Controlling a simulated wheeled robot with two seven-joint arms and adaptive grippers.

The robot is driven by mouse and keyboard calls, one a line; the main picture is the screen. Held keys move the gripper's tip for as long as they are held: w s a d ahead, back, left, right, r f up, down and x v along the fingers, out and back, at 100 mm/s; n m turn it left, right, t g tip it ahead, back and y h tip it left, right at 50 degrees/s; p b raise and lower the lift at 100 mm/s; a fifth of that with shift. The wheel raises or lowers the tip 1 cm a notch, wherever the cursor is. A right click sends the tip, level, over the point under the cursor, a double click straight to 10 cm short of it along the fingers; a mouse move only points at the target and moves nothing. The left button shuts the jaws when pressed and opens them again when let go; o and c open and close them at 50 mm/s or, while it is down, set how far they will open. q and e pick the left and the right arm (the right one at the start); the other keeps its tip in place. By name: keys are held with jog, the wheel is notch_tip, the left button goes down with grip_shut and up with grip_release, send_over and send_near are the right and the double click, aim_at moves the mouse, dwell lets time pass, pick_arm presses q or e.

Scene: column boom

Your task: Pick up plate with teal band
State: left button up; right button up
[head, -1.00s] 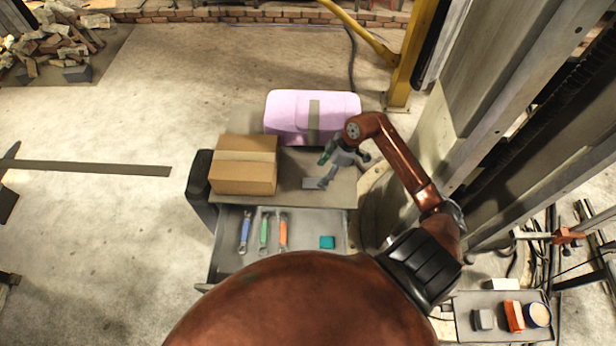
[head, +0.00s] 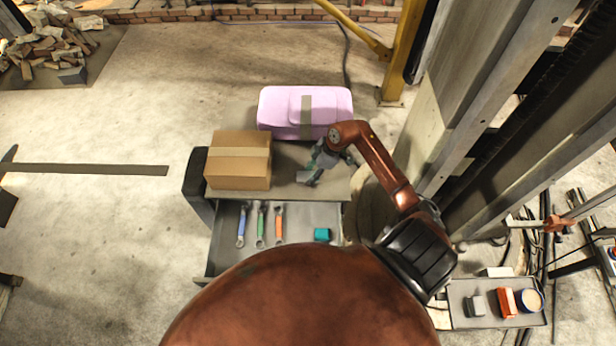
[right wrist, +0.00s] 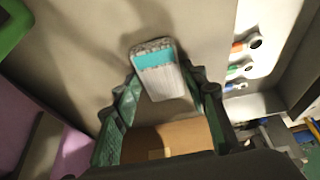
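The plate with the teal band (right wrist: 157,68) is a small pale grey slab with a teal stripe across it, lying on the grey cabinet top in the right wrist view. In the head view the plate (head: 303,177) shows as a small grey patch, partly hidden by my right gripper. My right gripper (right wrist: 170,88) is open, with one green-padded finger on each side of the plate's near end. I cannot tell whether the fingers touch it. In the head view the right gripper (head: 318,168) is just above and beside the plate. My left gripper is not in view.
A cardboard box (head: 238,160) stands left of the plate and a pink case (head: 305,112) behind it. A concrete column stands to the right.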

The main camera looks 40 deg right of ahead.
jog(key=shift+s+r, duration=0.1)
jog(key=shift+s, duration=0.05)
jog(key=c, duration=0.3)
jog(key=shift+c, duration=0.8)
grip_shut()
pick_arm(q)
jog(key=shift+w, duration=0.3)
